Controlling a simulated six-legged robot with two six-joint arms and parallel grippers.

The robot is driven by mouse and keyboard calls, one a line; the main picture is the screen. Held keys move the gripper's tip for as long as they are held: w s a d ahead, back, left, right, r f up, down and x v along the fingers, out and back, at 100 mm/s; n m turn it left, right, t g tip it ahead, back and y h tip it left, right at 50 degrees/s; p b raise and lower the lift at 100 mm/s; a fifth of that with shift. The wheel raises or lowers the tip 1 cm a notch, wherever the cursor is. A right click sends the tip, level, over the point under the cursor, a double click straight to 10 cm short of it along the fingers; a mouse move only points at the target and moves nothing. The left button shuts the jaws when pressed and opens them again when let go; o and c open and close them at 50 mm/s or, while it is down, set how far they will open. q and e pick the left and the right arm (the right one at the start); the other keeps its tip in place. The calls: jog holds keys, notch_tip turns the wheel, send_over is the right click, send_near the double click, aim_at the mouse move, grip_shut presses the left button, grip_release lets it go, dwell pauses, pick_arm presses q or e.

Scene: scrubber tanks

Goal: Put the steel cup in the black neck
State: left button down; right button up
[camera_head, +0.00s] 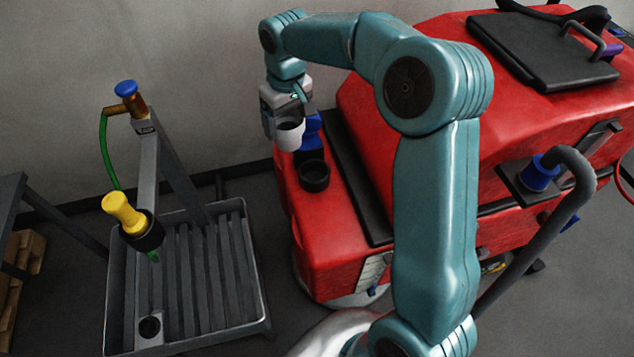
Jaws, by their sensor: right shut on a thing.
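My right gripper (285,116) comes down from the top of the camera_head view and is shut on the steel cup. The steel cup (290,138) is a pale grey cylinder with a dark open top. It looks upright and is held above and a little left of the black neck. The black neck (314,176) is a short dark ring with an open hole on the near left top of the red machine (340,240). Cup and neck appear apart. My left gripper is not in view.
A blue part (312,132) stands right beside the cup, behind the neck. A grey slatted tray stand (262,290) with a yellow nozzle (122,212) and green hose is at left. A black pad (540,50) lies on the machine's top.

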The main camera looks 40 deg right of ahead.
jog(key=s+d, duration=0.1)
jog(key=d, duration=0.5)
jog(key=f, duration=1.9)
jog(key=shift+s+d, duration=0.2)
jog(key=shift+d, duration=0.1)
jog(key=shift+w+d+f, duration=0.1)
jog(key=shift+w+f, duration=0.05)
jog(key=shift+f, duration=0.15)
jog(key=shift+r, duration=0.2)
jog(key=shift+f, duration=0.25)
jog(key=o, duration=1)
